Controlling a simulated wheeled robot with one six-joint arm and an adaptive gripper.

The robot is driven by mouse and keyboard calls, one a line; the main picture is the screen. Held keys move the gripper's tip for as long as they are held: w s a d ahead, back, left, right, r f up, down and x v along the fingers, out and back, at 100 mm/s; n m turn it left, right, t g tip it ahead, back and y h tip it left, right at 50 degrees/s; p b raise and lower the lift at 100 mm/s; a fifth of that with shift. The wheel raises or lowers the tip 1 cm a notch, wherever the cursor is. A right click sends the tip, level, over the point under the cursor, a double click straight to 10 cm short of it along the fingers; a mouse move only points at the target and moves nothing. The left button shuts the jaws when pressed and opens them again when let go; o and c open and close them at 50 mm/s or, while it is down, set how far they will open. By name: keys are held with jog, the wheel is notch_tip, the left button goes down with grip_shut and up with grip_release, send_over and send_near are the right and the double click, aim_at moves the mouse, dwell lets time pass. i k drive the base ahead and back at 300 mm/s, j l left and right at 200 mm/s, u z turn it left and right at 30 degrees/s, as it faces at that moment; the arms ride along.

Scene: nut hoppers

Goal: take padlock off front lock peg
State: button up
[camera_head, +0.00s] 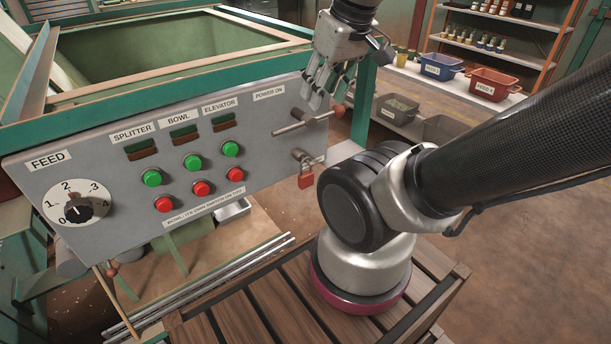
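A small red padlock (306,180) hangs from the lock peg (309,159), which sticks out of the right end of the grey control panel. The peg is below the POWER ON lever (300,122), a metal bar with a red knob. My gripper (325,97) points downward above the padlock, near the panel's upper right corner and close to the lever. Its fingers look apart with nothing between them. It is clear of the padlock in the picture. Whether it touches the lever cannot be told.
The panel (110,190) carries a FEED dial (77,208) and green and red buttons. A green-framed hopper (160,50) is behind it. My arm fills the right side. Shelving with blue (443,66) and red bins (494,84) stands at the back right. Open floor lies at right.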

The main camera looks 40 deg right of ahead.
aim_at(306, 178)
jog(key=i+l, duration=0.1)
jog(key=l, duration=1.05)
jog(key=i+l, duration=0.1)
jog(key=l, duration=1)
jog(key=i+l+u, duration=0.1)
jog(key=l, duration=1.05)
jog(key=l+u, duration=0.1)
jog(key=u, duration=0.75)
jog(key=l+u, duration=0.15)
jog(key=u, duration=0.3)
jog(key=k+u, duration=0.1)
jog(key=u, duration=0.3)
